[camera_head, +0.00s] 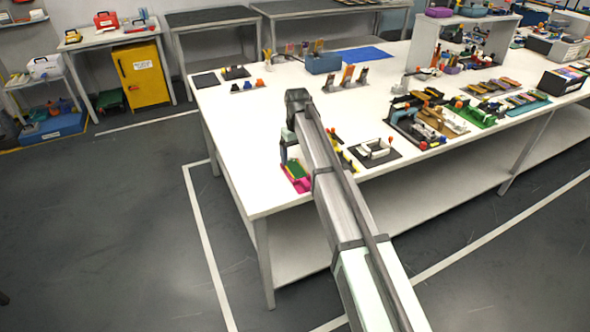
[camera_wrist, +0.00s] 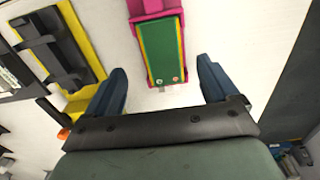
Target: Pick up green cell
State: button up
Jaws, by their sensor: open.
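The green cell (camera_wrist: 164,50) is a flat green pouch with yellow side edges and two small round silver spots at its near end. It lies in a pink holder (camera_wrist: 146,8) on the white table. In the head view the green cell (camera_head: 294,169) is at the table's near left corner, in the pink holder (camera_head: 302,185). My gripper (camera_wrist: 160,85) is open and empty, its two dark blue fingers apart on either side of the cell's near end in the wrist view. I cannot tell its height above the cell. In the head view my arm partly hides this area.
A yellow holder with black clamps (camera_wrist: 58,50) stands left of the pink one in the wrist view. A dark tray with a white part (camera_head: 374,151) lies to the right. Several fixtures crowd the table's right side. The table's left middle (camera_head: 240,115) is clear.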

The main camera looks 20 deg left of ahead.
aim_at(295, 168)
jog(key=f, duration=0.4)
jog(key=shift+a+f, duration=0.1)
jog(key=shift+a, duration=0.25)
jog(key=c, duration=1.1)
